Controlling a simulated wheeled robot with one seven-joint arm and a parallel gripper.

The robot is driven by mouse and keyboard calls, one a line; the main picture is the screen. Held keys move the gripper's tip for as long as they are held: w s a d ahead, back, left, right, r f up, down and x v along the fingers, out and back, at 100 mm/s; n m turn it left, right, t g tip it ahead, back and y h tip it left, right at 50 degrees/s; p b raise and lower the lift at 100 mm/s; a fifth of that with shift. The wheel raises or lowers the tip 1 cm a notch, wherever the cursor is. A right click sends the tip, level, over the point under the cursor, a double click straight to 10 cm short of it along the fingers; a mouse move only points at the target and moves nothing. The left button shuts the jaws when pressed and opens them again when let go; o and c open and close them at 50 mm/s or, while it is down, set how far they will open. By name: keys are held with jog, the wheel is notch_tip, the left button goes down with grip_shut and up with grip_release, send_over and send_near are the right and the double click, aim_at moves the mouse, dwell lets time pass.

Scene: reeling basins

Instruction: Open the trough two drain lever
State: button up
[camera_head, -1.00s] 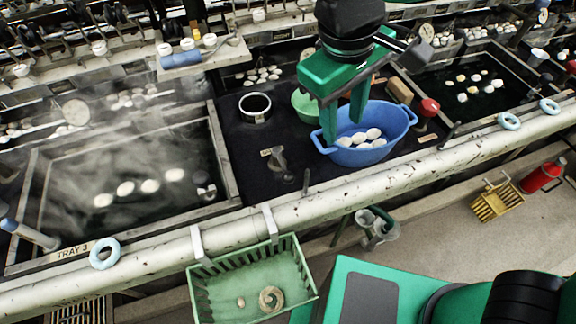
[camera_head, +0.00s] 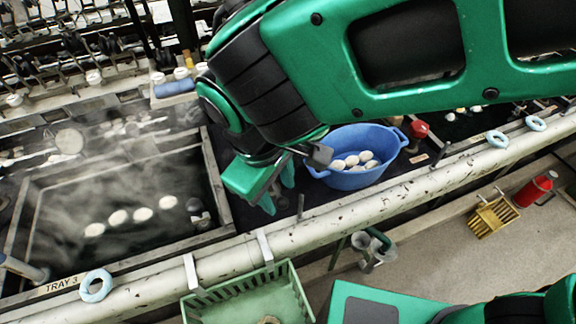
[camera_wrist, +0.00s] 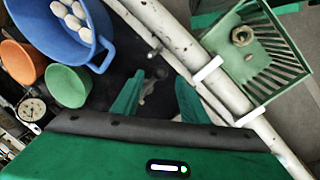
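My gripper (camera_head: 278,190) is low over the dark deck between the steaming Tray 3 basin and the blue tub, pointing down. In the wrist view my gripper (camera_wrist: 160,82) has its two green fingers apart with a gap between them. A small greyish lever-like part (camera_wrist: 148,88) shows in that gap, partly hidden by the left finger; I cannot tell if the fingers touch it. In the head view my gripper and arm hide the spot where a grey lever stood on the deck. Its label is not readable.
The blue tub (camera_head: 338,181) with white cocoons stands close right of my gripper. A thin upright rod (camera_head: 300,206) stands near the front pipe (camera_head: 340,209). A green basket (camera_head: 245,295) hangs from the pipe. Orange and green bowls (camera_wrist: 68,80) show in the wrist view.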

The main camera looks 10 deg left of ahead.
aim_at(280, 200)
jog(key=shift+w+d+f, duration=0.1)
jog(key=shift+w+f, duration=0.05)
jog(key=shift+f, duration=0.6)
jog(key=shift+w+f, duration=0.1)
jog(key=shift+f, duration=0.65)
grip_shut()
